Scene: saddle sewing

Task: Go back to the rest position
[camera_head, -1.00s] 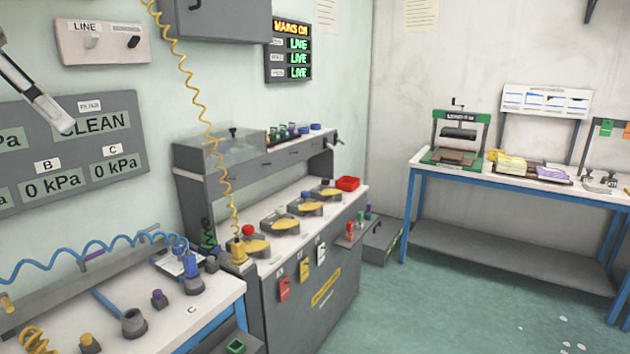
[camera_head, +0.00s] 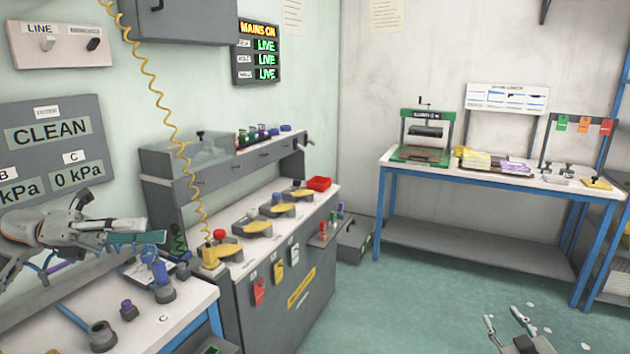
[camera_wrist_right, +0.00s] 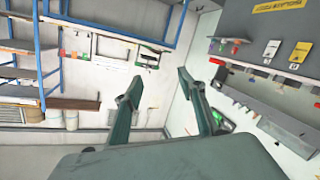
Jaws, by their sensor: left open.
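My left gripper (camera_head: 148,231) is at the left of the head view, in front of the left bench and the wall panel. Its fingers point right, and nothing shows between them. My right gripper (camera_head: 504,327) is low at the lower right of the head view, over the green floor. In the right wrist view its two dark green fingers (camera_wrist_right: 160,92) stand apart with an empty gap between them. Beyond them are the floor, wall and furniture, seen tilted.
The left bench (camera_head: 190,312) carries a blue-handled tool (camera_head: 160,275) close to my left gripper. A yellow coiled cord (camera_head: 163,95) hangs near it. The grey workstation (camera_head: 262,300) stands in the middle. A blue-legged table (camera_head: 480,182) stands at the back right, with open floor before it.

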